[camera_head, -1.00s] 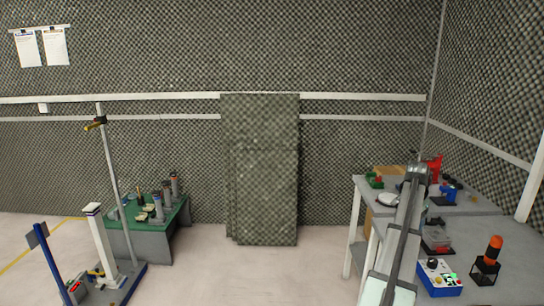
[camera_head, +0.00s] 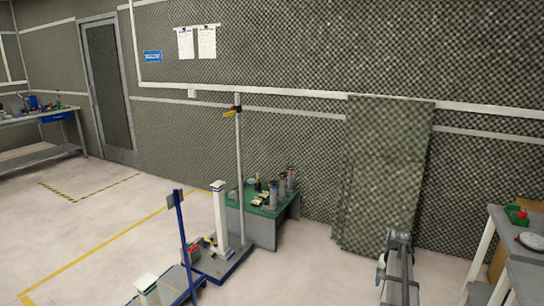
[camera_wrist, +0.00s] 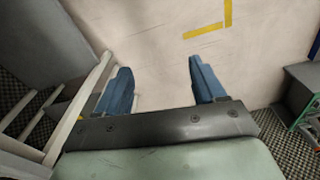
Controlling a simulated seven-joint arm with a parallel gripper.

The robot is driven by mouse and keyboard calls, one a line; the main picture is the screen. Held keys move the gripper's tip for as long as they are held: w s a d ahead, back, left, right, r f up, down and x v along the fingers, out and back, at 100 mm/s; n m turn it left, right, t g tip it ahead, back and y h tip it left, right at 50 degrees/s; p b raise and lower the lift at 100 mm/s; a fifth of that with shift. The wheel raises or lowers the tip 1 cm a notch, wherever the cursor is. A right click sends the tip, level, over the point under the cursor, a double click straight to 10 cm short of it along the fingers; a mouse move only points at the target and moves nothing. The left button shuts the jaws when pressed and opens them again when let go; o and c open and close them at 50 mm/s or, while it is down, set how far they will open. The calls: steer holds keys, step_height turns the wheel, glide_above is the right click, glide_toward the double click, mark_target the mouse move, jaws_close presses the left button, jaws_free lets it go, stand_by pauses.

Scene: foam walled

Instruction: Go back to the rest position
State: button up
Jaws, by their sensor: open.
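My gripper (camera_wrist: 159,82) shows in the wrist view with its two blue fingers spread wide apart and nothing between them. Beyond the fingers is the pale floor with yellow tape. In the head view my arm reaches up from the lower right, in front of the leaning foam panels (camera_head: 385,170). The fingers cannot be made out in that view.
A grey table (camera_head: 508,245) with a green bin (camera_head: 515,214) stands at the right. A green-topped bench (camera_head: 262,212) with several cylinders is in the middle. Stands with a white post (camera_head: 220,215) and a blue post (camera_head: 184,240) are nearer. Open floor (camera_head: 90,225) lies at the left.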

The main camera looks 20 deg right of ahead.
steer(key=w+a+f+n, duration=0.1)
steer(key=a+f+n, duration=0.15)
steer(key=a, duration=0.55)
steer(key=w+a+f+n, duration=0.1)
steer(key=w+a+f, duration=0.15)
steer(key=a, duration=0.65)
steer(key=w+a+f+n, duration=0.15)
steer(key=a+f, duration=0.25)
steer(key=a, duration=0.4)
steer(key=s+a+f+n, duration=0.3)
steer(key=a, duration=0.7)
steer(key=s+a+f+n, duration=0.3)
steer(key=s+a, duration=0.1)
steer(key=a, duration=0.6)
steer(key=s+f+g, duration=0.3)
steer(key=s+f, duration=0.7)
steer(key=s, duration=0.5)
steer(key=s+f+g, duration=0.4)
steer(key=s+f, duration=0.6)
steer(key=s, duration=0.4)
steer(key=shift+s+a+f+y, duration=0.15)
steer(key=shift+s+a+y, duration=0.15)
steer(key=shift+s+y, duration=0.1)
